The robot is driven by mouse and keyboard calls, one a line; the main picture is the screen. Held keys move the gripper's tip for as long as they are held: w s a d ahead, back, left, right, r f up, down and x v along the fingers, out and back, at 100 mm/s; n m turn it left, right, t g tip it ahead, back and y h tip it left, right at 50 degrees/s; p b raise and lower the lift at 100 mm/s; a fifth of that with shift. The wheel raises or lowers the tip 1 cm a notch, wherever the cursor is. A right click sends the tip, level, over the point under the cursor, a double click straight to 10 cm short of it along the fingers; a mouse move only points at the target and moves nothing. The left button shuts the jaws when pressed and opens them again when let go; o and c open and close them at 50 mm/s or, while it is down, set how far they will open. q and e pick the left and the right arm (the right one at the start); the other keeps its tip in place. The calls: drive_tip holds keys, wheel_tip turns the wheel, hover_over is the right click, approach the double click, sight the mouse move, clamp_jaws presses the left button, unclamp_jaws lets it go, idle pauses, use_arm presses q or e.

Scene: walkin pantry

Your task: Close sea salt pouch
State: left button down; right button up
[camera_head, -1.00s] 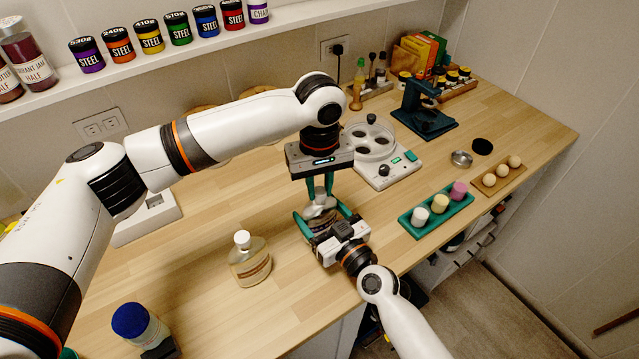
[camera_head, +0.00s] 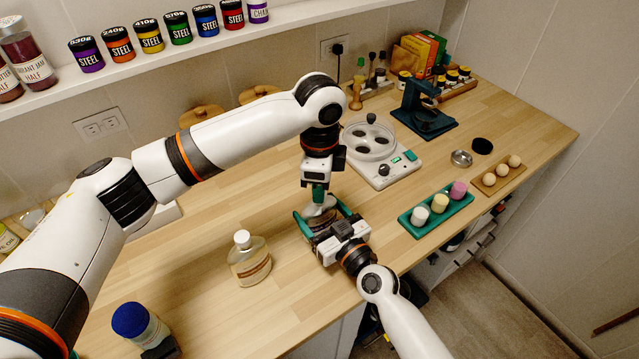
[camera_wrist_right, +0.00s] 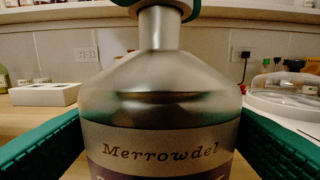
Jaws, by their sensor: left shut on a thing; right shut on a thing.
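I cannot make out a sea salt pouch in either view. A clear bottle labelled "Merrowdel" (camera_wrist_right: 160,120) stands upright in the right wrist view, and its shoulder (camera_head: 322,209) shows in the head view. My right gripper (camera_head: 321,214) is shut around its body, with one green finger on each side. My left gripper (camera_head: 319,194) points down from above and is shut on the top of the bottle.
A second bottle with a white cap (camera_head: 249,262) stands to the left, and a blue-lidded jar (camera_head: 140,325) at the front left.

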use_arm(q)
drive_tip(key=m, duration=0.6)
use_arm(e)
drive_tip(key=shift+f, duration=0.1)
use_arm(q)
drive_tip(key=m, duration=0.7)
drive_tip(key=c, duration=1.1)
unclamp_jaws()
drive_tip(key=shift+c, duration=0.2)
wheel_tip(320, 180, up, 12)
use_arm(e)
drive_tip(key=o, duration=2)
drive_tip(key=shift+c, duration=0.2)
